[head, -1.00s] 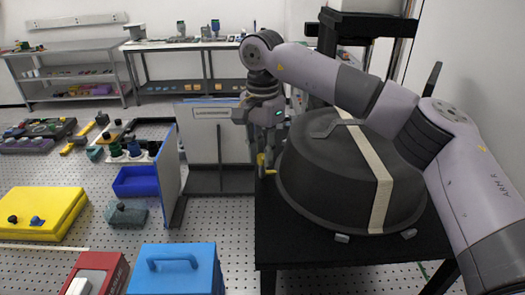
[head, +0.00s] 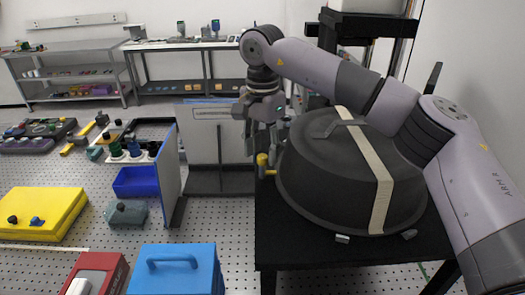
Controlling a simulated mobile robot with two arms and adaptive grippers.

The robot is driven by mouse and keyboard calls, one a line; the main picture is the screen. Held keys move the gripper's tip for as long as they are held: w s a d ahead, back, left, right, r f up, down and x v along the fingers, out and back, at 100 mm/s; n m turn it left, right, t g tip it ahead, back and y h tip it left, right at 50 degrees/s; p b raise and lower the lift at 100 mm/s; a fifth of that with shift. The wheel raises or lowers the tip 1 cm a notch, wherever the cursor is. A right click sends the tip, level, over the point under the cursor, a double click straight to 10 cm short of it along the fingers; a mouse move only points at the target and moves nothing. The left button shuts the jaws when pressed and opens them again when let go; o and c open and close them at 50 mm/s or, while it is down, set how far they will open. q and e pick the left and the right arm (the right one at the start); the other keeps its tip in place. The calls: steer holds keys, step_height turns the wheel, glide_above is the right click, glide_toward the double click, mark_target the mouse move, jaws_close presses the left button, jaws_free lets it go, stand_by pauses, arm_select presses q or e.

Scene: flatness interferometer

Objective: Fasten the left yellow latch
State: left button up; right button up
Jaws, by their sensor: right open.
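The yellow latch (head: 263,162) stands at the left edge of the round dark grey cover (head: 325,170), near the left edge of the black table (head: 270,240). It looks upright, with a short yellow part at its foot. Whether it is fastened cannot be told. My right gripper (head: 264,150) points down just above the latch, fingers spread, with nothing held. One finger shows to the left of the latch and the other to the right, near the cover. Whether either touches the latch is unclear. My left gripper is out of view.
A beige strap (head: 378,185) crosses the cover. A blue case (head: 175,272), a red box (head: 97,272) and a yellow case (head: 40,213) lie at lower left.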

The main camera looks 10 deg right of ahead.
mark_target(262, 156)
step_height(262, 156, up, 11)
stand_by(0.3)
